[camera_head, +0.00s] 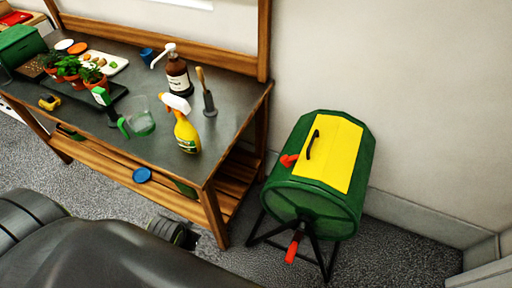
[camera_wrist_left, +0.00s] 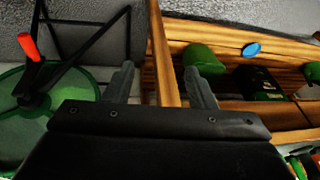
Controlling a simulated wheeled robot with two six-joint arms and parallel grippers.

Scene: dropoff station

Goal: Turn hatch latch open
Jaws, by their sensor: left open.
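A green drum composter (camera_head: 308,205) on a black stand is at the right of the head view. A yellow hatch (camera_head: 330,153) with a black handle (camera_head: 312,145) covers its upper face. A red latch (camera_head: 289,160) sits at the hatch's left edge. A red-gripped crank (camera_head: 293,247) hangs at the drum's front end. In the left wrist view the green drum (camera_wrist_left: 25,115) and red crank grip (camera_wrist_left: 28,46) are at the left. My left gripper (camera_wrist_left: 160,86) is open and empty, apart from the latch. The latch is not visible in that view. My right gripper is not in view.
A wooden workbench (camera_head: 235,112) stands left of the composter, holding a yellow spray bottle (camera_head: 186,134), a brown pump bottle (camera_head: 178,75) and potted plants (camera_head: 70,68). Its lower shelf (camera_head: 227,172) is close to my left gripper. Grey carpet (camera_head: 385,250) is clear around the composter.

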